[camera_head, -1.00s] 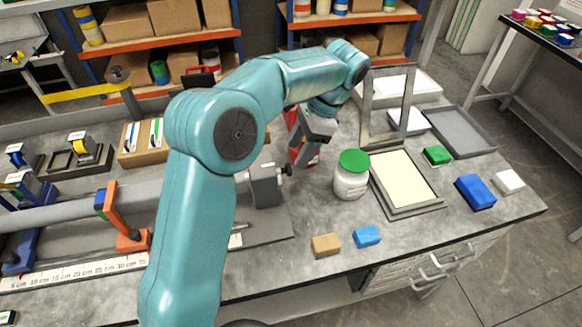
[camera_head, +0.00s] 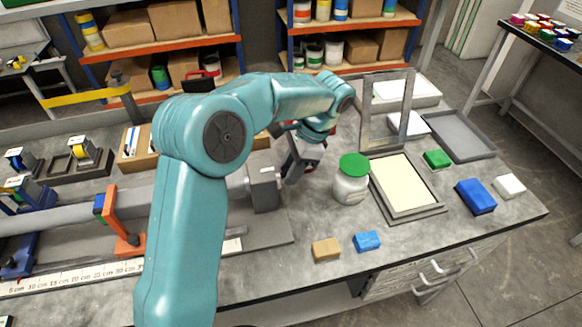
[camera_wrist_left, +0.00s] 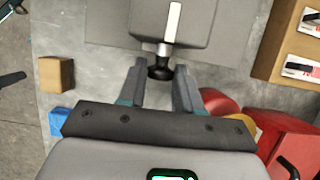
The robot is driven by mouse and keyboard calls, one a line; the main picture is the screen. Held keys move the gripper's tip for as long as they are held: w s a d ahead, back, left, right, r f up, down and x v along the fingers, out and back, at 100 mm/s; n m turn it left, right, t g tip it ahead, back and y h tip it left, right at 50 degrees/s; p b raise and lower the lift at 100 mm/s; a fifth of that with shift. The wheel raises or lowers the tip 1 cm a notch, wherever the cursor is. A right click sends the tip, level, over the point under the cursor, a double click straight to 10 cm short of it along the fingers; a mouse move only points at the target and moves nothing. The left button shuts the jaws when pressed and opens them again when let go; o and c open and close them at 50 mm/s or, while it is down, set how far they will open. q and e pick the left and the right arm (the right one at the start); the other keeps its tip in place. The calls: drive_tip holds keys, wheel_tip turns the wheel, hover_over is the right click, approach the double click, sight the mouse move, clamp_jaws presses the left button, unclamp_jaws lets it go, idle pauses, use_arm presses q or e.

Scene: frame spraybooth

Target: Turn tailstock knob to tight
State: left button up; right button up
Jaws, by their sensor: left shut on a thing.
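The tailstock (camera_head: 265,190) is a grey block on the bench at the right end of a long grey shaft. Its dark round knob (camera_wrist_left: 160,69) shows in the left wrist view, on the near face of the tailstock block (camera_wrist_left: 205,22), with a pale strip on the block's top. My left gripper (camera_head: 288,178) is at the block's right side, its two fingers on either side of the knob and shut on it. In the head view the gripper hides most of the knob. My right gripper is not in view.
A white jar with a green lid (camera_head: 352,180) stands close to the right of the gripper. A tan block (camera_head: 326,249) and a blue block (camera_head: 367,240) lie near the front edge. An orange clamp (camera_head: 112,220) stands left along the shaft. A red object (camera_wrist_left: 290,140) shows in the wrist view.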

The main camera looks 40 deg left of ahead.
use_arm(q)
drive_tip(key=shift+w+a+f+m+g+h+p, duration=0.2)
drive_tip(key=shift+g+h+p, duration=0.6)
drive_tip(key=shift+p, duration=1.1)
drive_tip(key=shift+a+r+m+g+h+p, duration=0.1)
drive_tip(key=shift+m+g+h+p, duration=0.15)
drive_tip(key=shift+g+h+p, duration=1.1)
drive_tip(key=shift+w+a+f+m+g+h+p, duration=0.15)
drive_tip(key=shift+m+h+p, duration=0.15)
drive_tip(key=shift+p, duration=2.15)
drive_tip(key=o, duration=1)
drive_tip(key=shift+s, duration=0.1)
drive_tip(key=shift+o, duration=0.2)
drive_tip(key=shift+r, duration=0.1)
